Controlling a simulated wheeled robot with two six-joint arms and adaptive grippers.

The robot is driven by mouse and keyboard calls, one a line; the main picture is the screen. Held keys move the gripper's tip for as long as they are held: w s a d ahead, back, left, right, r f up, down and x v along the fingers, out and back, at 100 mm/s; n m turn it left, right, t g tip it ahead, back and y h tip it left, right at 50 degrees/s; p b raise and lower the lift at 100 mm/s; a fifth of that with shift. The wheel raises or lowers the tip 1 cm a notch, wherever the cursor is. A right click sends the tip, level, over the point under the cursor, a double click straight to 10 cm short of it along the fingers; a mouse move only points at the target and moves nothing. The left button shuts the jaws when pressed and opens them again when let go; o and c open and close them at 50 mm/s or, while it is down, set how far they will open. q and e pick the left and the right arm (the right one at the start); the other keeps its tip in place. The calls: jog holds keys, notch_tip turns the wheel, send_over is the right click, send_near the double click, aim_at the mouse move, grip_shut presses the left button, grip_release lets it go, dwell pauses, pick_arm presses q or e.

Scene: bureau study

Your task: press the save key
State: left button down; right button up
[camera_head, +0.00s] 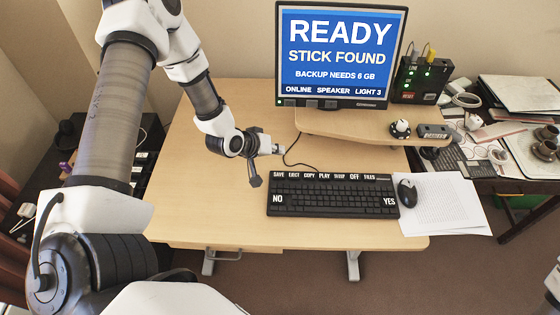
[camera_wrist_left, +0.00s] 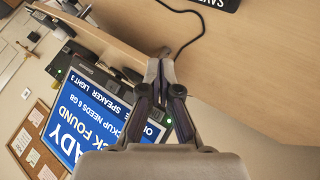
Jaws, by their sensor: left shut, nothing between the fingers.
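The black keyboard (camera_head: 333,206) lies on the wooden desk, with large labels along its top row. The save key (camera_head: 278,175) is at the far left of that row. In the left wrist view, a corner of the keyboard with the upside-down SAVE label (camera_wrist_left: 213,2) shows at the top edge, cut off. My left gripper (camera_head: 278,150) is shut and empty. It is in the air just beyond the keyboard's upper left corner, apart from the save key. Its shut fingers (camera_wrist_left: 165,55) show in the left wrist view. My right gripper is out of view.
The monitor (camera_head: 340,52) reads READY, STICK FOUND, BACKUP NEEDS 6 GB. A raised wooden shelf (camera_head: 350,126) stands below it. A black mouse (camera_head: 407,193) and papers (camera_head: 445,205) lie right of the keyboard. A cable runs behind the keyboard. The desk left of the keyboard is clear.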

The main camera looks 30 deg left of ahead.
aim_at(277, 175)
pick_arm(q)
notch_tip(277, 175, down, 8)
jog(key=b, duration=0.6)
jog(key=shift+f+b, duration=0.15)
jog(key=shift+b, duration=0.15)
jog(key=shift+f, duration=0.1)
dwell(0.7)
jog(key=shift+f+b, duration=0.3)
jog(key=shift+b, duration=0.1)
jog(key=shift+f+b, duration=0.4)
jog(key=shift+f, duration=0.05)
dwell(0.5)
jog(key=shift+r+p, duration=0.7)
jog(key=shift+r, duration=0.2)
notch_tip(277, 175, up, 5)
jog(key=p, duration=0.4)
